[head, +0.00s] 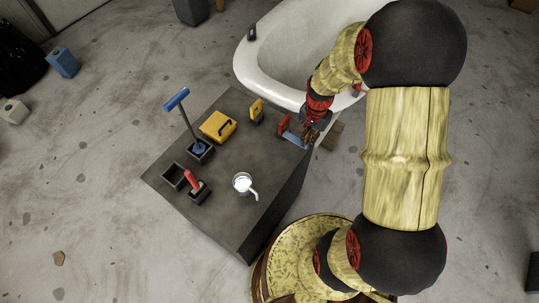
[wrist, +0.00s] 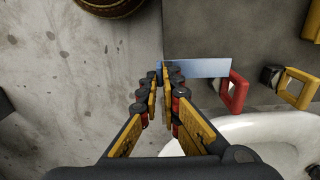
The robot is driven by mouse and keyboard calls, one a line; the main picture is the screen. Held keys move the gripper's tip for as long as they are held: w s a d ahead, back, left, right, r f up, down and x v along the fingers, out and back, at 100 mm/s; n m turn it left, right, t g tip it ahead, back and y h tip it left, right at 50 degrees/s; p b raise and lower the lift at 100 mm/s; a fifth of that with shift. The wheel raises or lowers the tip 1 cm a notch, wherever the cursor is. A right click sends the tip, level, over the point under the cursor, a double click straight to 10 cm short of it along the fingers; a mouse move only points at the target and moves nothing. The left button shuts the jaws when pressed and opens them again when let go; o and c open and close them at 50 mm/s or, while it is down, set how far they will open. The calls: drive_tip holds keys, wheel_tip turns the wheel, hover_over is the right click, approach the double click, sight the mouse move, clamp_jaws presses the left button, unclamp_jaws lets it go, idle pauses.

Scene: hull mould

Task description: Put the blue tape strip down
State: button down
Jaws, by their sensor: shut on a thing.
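The blue tape strip (wrist: 205,68) is a flat pale-blue band in the wrist view. One end is between my fingertips and the rest reaches right, over the grey table top. In the head view the strip (head: 292,138) shows at the table's far right edge. My gripper (wrist: 165,72) is shut on its end; in the head view my gripper (head: 310,132) is at that edge, beside the white hull mould (head: 270,82). I cannot tell whether the strip touches the table. The fingers hide its held end.
A red-handled tool (head: 284,123) stands close to the strip, with a yellow-handled one (head: 257,109) beyond it. The table's front right is clear.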

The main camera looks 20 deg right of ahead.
drive_tip(key=w+a+f+b, duration=0.1)
drive_tip(key=a+f, duration=0.2)
drive_tip(key=a, duration=0.3)
drive_tip(key=b, duration=0.2)
hover_over(276, 166)
drive_tip(key=f, duration=0.3)
drive_tip(key=d+f, duration=0.1)
drive_tip(key=f, duration=0.1)
drive_tip(key=shift+a+f, duration=0.4)
drive_tip(key=shift+f, duration=0.05)
drive_tip(key=shift+w+a+f+b, duration=0.1)
drive_tip(key=shift+f+b, duration=0.75)
drive_tip(key=shift+f, duration=0.7)
drive_tip(key=shift+f, duration=0.1)
drive_tip(key=c, duration=2.5)
unclamp_jaws()
drive_tip(key=o, duration=0.5)
